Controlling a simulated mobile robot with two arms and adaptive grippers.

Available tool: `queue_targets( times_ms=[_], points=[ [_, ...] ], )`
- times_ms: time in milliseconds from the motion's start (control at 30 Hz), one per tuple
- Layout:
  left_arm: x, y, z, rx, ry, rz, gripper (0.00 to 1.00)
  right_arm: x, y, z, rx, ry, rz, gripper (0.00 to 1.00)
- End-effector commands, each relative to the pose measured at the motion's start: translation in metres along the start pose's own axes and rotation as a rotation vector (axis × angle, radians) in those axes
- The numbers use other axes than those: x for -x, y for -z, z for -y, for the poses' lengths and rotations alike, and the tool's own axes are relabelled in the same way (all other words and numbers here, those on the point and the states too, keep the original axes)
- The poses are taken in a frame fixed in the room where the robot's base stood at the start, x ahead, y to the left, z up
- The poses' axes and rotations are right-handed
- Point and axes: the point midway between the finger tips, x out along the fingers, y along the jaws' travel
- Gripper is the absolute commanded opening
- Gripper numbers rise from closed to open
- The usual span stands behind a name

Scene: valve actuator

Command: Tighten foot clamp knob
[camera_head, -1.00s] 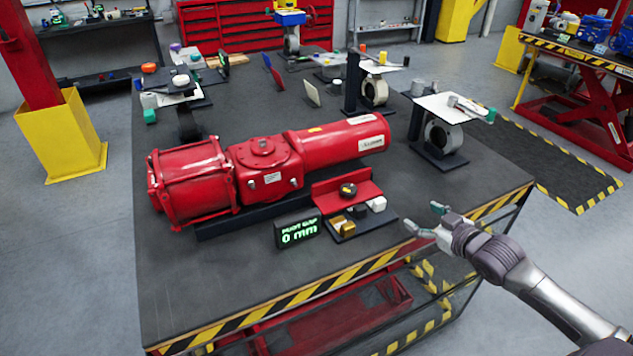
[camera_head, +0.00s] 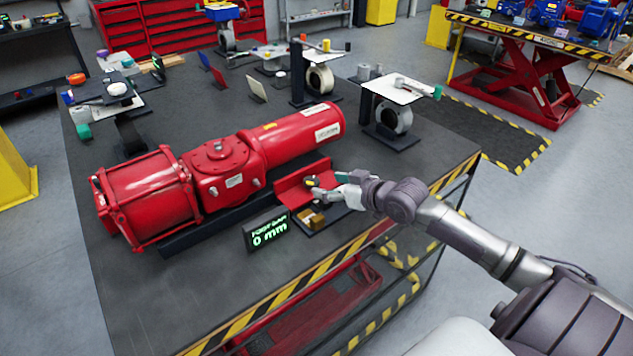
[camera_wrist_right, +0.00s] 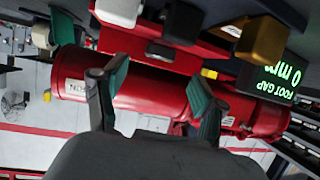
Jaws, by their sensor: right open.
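The foot clamp is a red angled bracket (camera_head: 295,188) on a dark base beside the red valve actuator (camera_head: 222,170). Its black knob (camera_wrist_right: 183,22) shows at the top of the right wrist view; in the head view my right gripper largely covers it. My right gripper (camera_head: 324,189) is at the bracket, arm reaching in from the right. In the right wrist view the open fingers (camera_wrist_right: 156,95) are apart with nothing between them, and the knob lies beyond their tips. My left gripper is in neither view.
A display reading 0 mm (camera_head: 267,232) stands in front of the bracket. A gold block (camera_head: 311,218) sits on the clamp base. A stand with a white top (camera_head: 392,92) is behind my right arm. The table's front left is clear.

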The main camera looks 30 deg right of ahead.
Motion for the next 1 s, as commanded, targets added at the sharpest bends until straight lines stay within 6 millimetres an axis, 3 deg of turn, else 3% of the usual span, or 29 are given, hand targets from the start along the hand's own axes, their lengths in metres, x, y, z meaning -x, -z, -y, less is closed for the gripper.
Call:
queue_targets(
  times_ms=[300,700,1000],
  points=[
    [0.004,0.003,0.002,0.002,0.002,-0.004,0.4,-0.045,0.0,-0.001,-0.002,-0.002,-0.001,0.71],
    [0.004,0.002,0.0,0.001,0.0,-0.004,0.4,-0.053,-0.001,0.0,0.001,-0.001,0.001,0.71],
    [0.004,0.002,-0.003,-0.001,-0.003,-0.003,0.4,-0.053,-0.001,0.0,0.001,-0.001,0.001,0.23]
  ],
)
